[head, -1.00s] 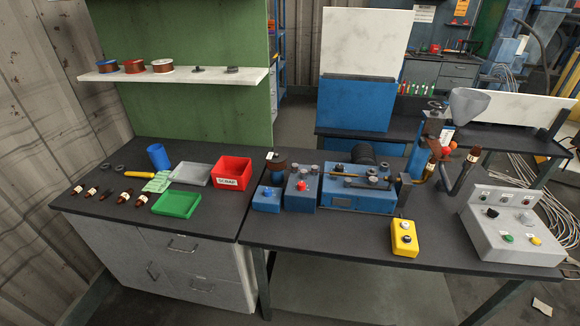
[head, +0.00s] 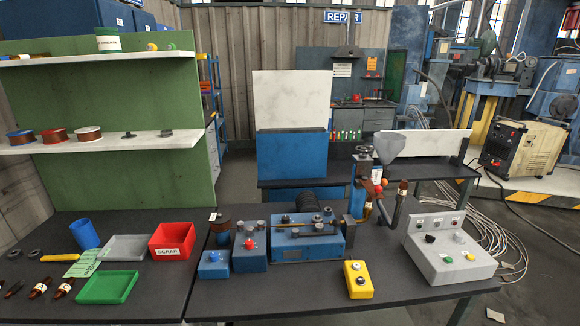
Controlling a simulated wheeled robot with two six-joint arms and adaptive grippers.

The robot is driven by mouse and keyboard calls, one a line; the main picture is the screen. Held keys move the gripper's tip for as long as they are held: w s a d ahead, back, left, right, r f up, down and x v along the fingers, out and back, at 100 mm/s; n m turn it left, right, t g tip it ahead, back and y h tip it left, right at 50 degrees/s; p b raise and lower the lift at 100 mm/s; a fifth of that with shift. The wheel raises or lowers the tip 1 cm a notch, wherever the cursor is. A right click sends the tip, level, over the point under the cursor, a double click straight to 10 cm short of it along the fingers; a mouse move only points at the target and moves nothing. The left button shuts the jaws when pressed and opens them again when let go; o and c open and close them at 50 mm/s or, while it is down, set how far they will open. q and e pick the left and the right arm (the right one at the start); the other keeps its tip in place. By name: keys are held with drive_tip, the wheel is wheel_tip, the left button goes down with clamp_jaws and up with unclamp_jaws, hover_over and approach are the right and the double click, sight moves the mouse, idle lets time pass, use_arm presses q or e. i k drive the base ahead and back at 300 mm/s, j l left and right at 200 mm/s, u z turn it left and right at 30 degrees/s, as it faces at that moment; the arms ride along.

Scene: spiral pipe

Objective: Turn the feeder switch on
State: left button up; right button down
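No gripper or arm of mine is in the head view. A grey sloped control box (head: 428,263) stands at the right of the workbench. It has a black knob (head: 430,238), a green button (head: 446,259), a yellow button (head: 470,255) and small labelled parts along its upper edge. The labels are too small to read, so I cannot tell which control is the feeder switch or how it is set. A blue machine (head: 292,249) sits at mid-bench, and a grey funnel (head: 384,143) stands on a post to its right.
A yellow box (head: 359,292) with two buttons lies at the bench front. Left are a small blue box (head: 213,271) and a blue box with a red button (head: 249,244). A red scrap bin (head: 172,254) and green tray (head: 107,288) are further left. Bare bench lies around the yellow box.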

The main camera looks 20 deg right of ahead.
sight(430, 239)
drive_tip(key=z, duration=1.7)
